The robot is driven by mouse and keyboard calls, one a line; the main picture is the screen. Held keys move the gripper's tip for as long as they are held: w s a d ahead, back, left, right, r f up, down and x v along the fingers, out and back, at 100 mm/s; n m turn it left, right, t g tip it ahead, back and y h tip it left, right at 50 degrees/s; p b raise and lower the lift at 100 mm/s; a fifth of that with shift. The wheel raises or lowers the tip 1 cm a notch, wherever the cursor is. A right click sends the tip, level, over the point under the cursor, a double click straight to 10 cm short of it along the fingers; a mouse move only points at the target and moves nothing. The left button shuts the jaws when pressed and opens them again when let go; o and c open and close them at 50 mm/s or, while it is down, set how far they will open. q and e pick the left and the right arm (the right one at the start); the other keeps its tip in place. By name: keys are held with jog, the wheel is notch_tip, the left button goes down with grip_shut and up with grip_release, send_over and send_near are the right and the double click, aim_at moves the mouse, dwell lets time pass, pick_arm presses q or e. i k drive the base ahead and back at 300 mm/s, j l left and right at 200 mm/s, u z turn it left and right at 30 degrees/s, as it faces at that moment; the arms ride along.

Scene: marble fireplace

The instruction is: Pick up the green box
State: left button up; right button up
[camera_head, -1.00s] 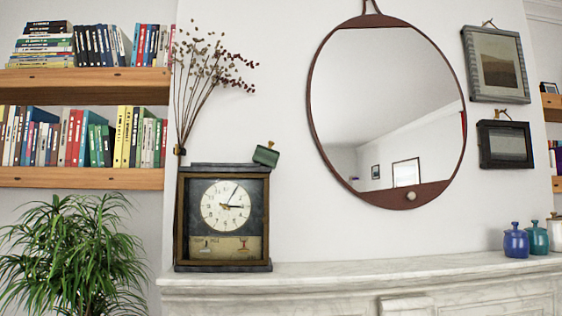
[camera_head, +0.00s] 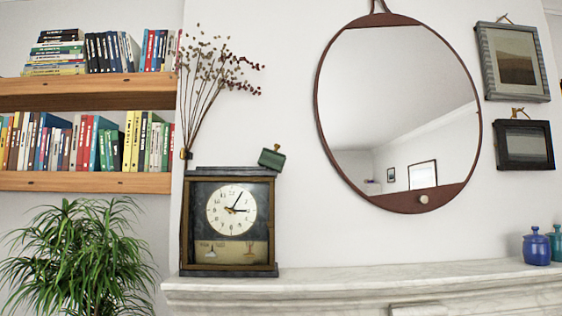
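A small green box (camera_head: 271,159) with a brass-coloured knob on top shows at the upper right corner of the dark mantel clock (camera_head: 230,222). It is tilted, and its lower part meets the clock's top edge in the picture. I cannot tell whether it rests on the clock or hangs on the wall behind it. Neither of my grippers is in view.
The clock stands at the left end of the white marble mantel (camera_head: 380,285). Dried stems (camera_head: 205,95) rise behind it. A round mirror (camera_head: 400,110) hangs on the wall. Blue jars (camera_head: 536,247) stand at the right. The middle of the mantel is clear. A plant (camera_head: 75,255) is at the left.

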aim_at(272, 162)
jog(key=i+l+u, duration=0.1)
jog(key=i+l, duration=0.35)
jog(key=l, duration=0.3)
jog(key=i+l+u, duration=0.15)
jog(key=l, duration=0.25)
jog(key=i, duration=0.1)
